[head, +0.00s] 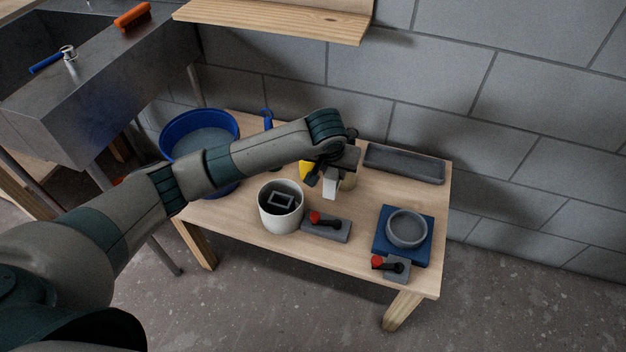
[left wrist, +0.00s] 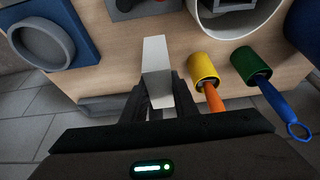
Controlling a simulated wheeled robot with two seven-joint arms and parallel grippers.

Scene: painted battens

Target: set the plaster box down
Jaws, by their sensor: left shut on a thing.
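The plaster box is a small pale, white-sided block (left wrist: 155,58) held between the fingers of my left gripper (left wrist: 161,98) in the left wrist view. In the head view my left gripper (head: 325,170) is over the back middle of the wooden table, and the white face of the plaster box (head: 330,184) shows below it. The gripper and wrist hide part of the box. I cannot tell whether its underside touches the table. My right gripper is in neither view.
On the table (head: 240,228) stand a white pot (head: 281,222), a blue bucket (head: 182,122), a grey tray (head: 405,164), a blue block with a round grey dish (head: 406,230), and two red-knobbed levers (head: 326,229) (head: 391,266).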

